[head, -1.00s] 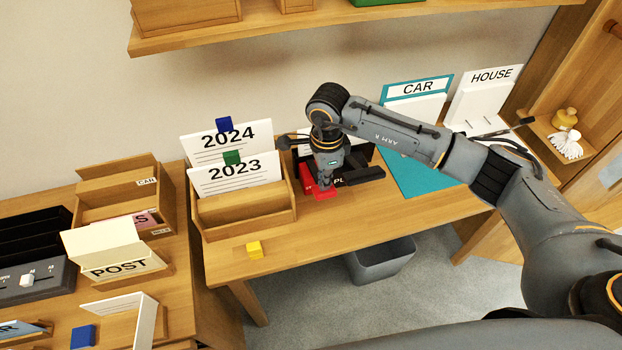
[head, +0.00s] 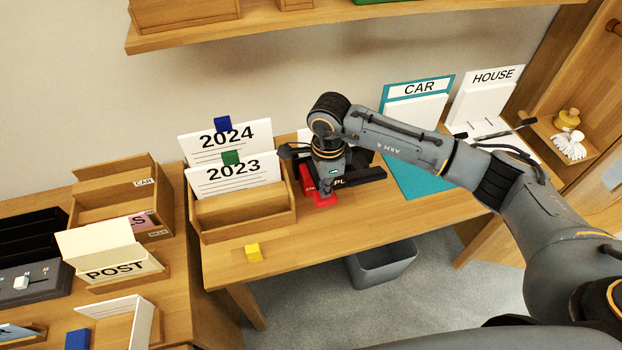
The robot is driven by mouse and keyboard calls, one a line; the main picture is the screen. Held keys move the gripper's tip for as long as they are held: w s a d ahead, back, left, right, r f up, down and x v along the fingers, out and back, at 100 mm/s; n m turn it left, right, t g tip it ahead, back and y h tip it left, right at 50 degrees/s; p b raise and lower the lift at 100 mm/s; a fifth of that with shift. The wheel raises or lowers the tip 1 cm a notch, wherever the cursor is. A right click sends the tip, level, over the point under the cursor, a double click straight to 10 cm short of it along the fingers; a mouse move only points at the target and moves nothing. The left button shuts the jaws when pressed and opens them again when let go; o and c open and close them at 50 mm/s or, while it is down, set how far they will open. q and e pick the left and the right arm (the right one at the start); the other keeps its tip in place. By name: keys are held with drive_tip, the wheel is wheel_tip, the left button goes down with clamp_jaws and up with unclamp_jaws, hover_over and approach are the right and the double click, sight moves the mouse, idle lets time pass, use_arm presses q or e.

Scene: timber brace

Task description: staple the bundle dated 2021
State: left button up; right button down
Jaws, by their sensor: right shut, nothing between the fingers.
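My right gripper (head: 327,194) is shut and empty. It points down at a red stapler-like object (head: 322,201) on the desk, close over it or touching; I cannot tell which. A black tray (head: 365,177) with a partly hidden label ending in "PL" stands right behind it. A sheet of white paper (head: 304,136) shows behind my right arm, mostly hidden, with no readable date. No bundle marked 2021 can be read. White bundles marked 2024 (head: 226,139) and 2023 (head: 233,170) stand in a wooden box to the left. My left gripper is not in view.
A yellow block (head: 254,252) lies near the desk's front edge. CAR (head: 418,90) and HOUSE (head: 490,78) holders stand at the back right. A grey bin (head: 382,265) is below the desk. A POST holder (head: 112,262) is at left. The desk front is mostly clear.

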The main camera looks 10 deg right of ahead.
drive_tip(key=shift+s+f, duration=0.2)
drive_tip(key=shift+f, duration=0.15)
wheel_tip(320, 180, up, 9)
drive_tip(key=p, duration=0.4)
idle(0.4)
idle(0.4)
